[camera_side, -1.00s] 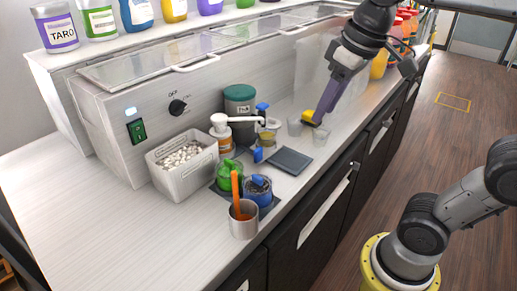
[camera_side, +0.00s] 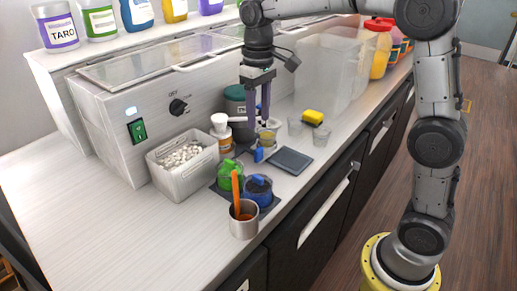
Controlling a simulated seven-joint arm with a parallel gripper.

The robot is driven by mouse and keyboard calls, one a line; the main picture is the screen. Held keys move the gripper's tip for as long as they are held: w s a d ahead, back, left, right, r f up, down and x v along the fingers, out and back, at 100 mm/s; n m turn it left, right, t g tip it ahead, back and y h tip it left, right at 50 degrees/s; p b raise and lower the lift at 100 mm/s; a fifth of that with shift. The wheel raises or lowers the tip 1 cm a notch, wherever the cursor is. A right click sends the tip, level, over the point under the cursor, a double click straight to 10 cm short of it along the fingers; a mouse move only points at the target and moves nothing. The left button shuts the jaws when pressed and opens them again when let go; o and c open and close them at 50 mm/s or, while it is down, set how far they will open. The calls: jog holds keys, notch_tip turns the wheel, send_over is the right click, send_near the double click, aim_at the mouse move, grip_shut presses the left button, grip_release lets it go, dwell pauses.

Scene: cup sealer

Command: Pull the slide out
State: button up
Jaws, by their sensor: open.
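My gripper (camera_side: 259,124) points down over the counter with its two purple fingers apart and nothing between them. It is in front of the dark green canister (camera_side: 234,94) and close above a small cup-like holder (camera_side: 269,138) with a yellowish inside. A small blue handle (camera_side: 259,155) sticks out at the front of this holder, below the fingertips. I cannot clearly tell which part is the slide; the holder and handle may belong to it. The fingers hide part of the area behind, and contact cannot be told.
A dark flat pad (camera_side: 290,161), clear cups (camera_side: 320,135) and a yellow sponge (camera_side: 313,116) lie to the right.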

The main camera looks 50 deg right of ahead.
aim_at(258, 148)
notch_tip(258, 148, down, 10)
jog(key=shift+f, duration=0.25)
jog(key=shift+c, duration=0.3)
grip_shut()
jog(key=shift+r, duration=0.1)
dwell(1.2)
